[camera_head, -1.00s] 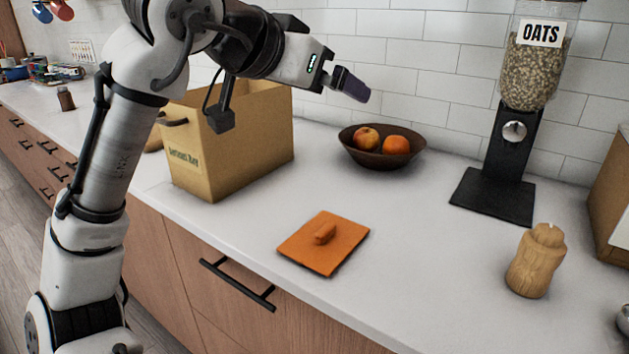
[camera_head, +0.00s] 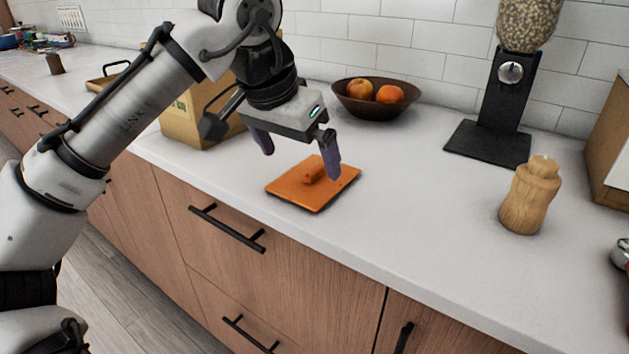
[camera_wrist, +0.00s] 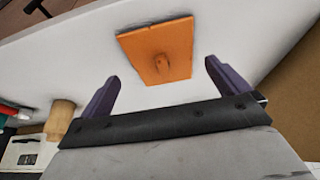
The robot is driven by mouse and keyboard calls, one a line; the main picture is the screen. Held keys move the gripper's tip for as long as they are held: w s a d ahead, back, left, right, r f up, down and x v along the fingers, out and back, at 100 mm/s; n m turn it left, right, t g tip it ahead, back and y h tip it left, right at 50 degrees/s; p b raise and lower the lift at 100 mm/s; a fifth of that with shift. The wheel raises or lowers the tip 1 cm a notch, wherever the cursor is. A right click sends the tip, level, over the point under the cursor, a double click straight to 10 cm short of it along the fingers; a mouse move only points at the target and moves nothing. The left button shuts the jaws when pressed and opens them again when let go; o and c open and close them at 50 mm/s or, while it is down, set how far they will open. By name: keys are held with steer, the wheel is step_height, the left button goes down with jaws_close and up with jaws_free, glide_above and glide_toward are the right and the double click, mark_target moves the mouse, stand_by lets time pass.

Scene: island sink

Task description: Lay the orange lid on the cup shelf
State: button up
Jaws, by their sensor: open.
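The orange lid (camera_head: 300,190) is a flat square with a raised handle in its middle. It lies on the white counter near the front edge. It also shows in the wrist view (camera_wrist: 150,45), beyond my fingertips and between them. My gripper (camera_head: 300,165) is open and empty, its purple fingers spread and pointing down above the lid. In the wrist view my gripper (camera_wrist: 157,75) has clear space between its fingers and the lid's handle. In the head view one finger covers part of the lid. I cannot make out the cup shelf.
A cardboard box (camera_head: 185,120) stands left of the lid, partly behind my arm. A brown fruit bowl (camera_head: 376,103) stands behind it. A wooden mill (camera_head: 530,197) and an oats dispenser (camera_head: 497,125) stand to the right. The counter between lid and mill is clear.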

mark_target(306, 182)
steer(key=x, duration=0.5)
steer(key=shift+a+f+b, duration=0.1)
steer(key=shift+f+b, duration=0.05)
steer(key=shift+b, duration=0.2)
steer(key=c, duration=0.7)
